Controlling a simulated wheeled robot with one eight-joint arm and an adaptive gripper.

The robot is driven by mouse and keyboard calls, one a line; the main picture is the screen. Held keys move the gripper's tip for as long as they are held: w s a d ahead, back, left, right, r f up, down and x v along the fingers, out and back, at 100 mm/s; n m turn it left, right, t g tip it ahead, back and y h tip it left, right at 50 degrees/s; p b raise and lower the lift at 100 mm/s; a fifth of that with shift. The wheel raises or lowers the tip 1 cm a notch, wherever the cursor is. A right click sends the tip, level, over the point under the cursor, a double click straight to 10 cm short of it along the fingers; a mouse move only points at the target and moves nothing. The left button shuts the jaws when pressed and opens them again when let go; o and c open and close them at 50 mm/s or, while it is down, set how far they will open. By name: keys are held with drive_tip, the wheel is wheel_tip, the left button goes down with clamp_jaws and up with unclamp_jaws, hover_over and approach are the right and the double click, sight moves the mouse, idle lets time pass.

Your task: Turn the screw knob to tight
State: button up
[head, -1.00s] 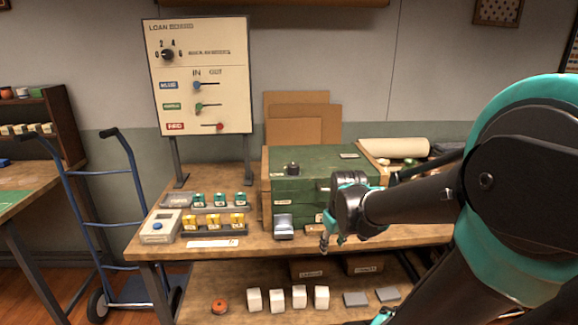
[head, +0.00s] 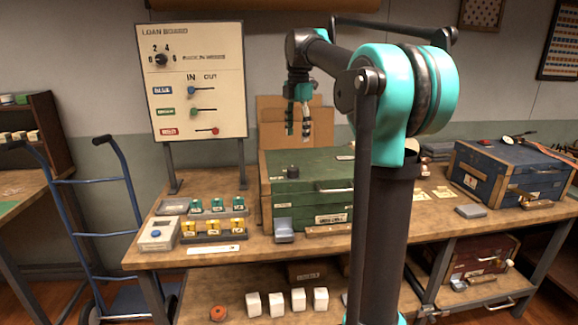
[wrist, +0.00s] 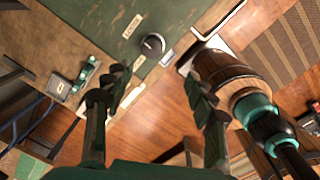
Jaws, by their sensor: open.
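A black round knob (head: 293,170) stands on the lid of the green box (head: 320,185) on the workbench. The knob also shows in the wrist view (wrist: 152,44), on the green lid, with small pale labels beside it too small to read. My gripper (head: 298,130) is open and empty, pointing down above the box, apart from the knob. In the wrist view its two fingers are spread (wrist: 158,82), with the knob beyond the gap between them. A pale mark on the knob top is too small to read as a setting.
A loan board (head: 200,85) with a dial and sliders stands behind at left. A grey device (head: 157,233) and trays of yellow and green pieces (head: 212,230) sit left of the box. A blue case (head: 510,170) stands at right. A blue hand truck (head: 115,200) is at left.

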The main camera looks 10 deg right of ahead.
sight(293, 168)
wheel_tip(293, 168, up, 4)
drive_tip(key=w+a+n, duration=0.1)
drive_tip(key=w+n, duration=0.1)
drive_tip(key=n, duration=0.1)
wheel_tip(293, 168, down, 17)
drive_tip(key=shift+s, duration=0.1)
idle(0.4)
drive_tip(key=c, duration=1.2)
